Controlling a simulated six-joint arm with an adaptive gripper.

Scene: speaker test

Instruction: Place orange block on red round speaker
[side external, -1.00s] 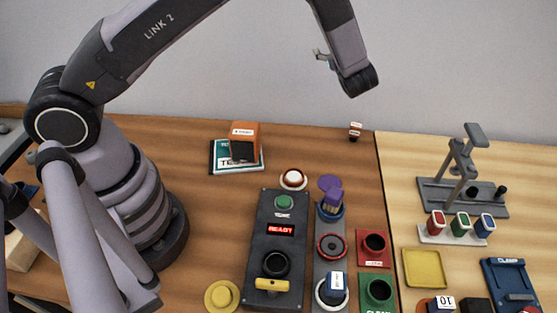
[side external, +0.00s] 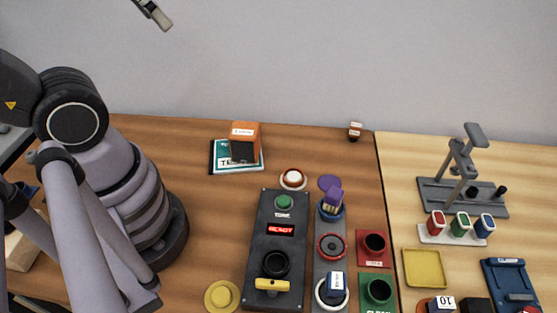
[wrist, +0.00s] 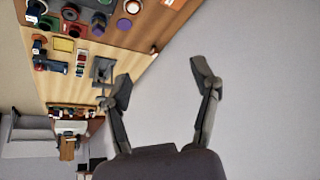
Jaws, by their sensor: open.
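An orange block (side external: 246,134) with a white label and a dark front face stands on a teal book (side external: 222,167) near the back of the wooden table. A red-rimmed round speaker (side external: 331,247), with nothing on it, is the middle round unit on the grey strip right of the dark control panel. My gripper (wrist: 162,82) is open and empty in the wrist view, its fingers spread against the blank wall. In the side view, only part of it (side external: 152,13) shows at the top edge, high above the table and left of the orange block.
A purple block (side external: 333,196) stands on the blue unit behind the red speaker; a navy block (side external: 336,283) stands on the white unit in front. A dark panel (side external: 261,211), red and green cups (side external: 375,243), a yellow tray (side external: 424,267) and a grey stand (side external: 462,197) are nearby.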

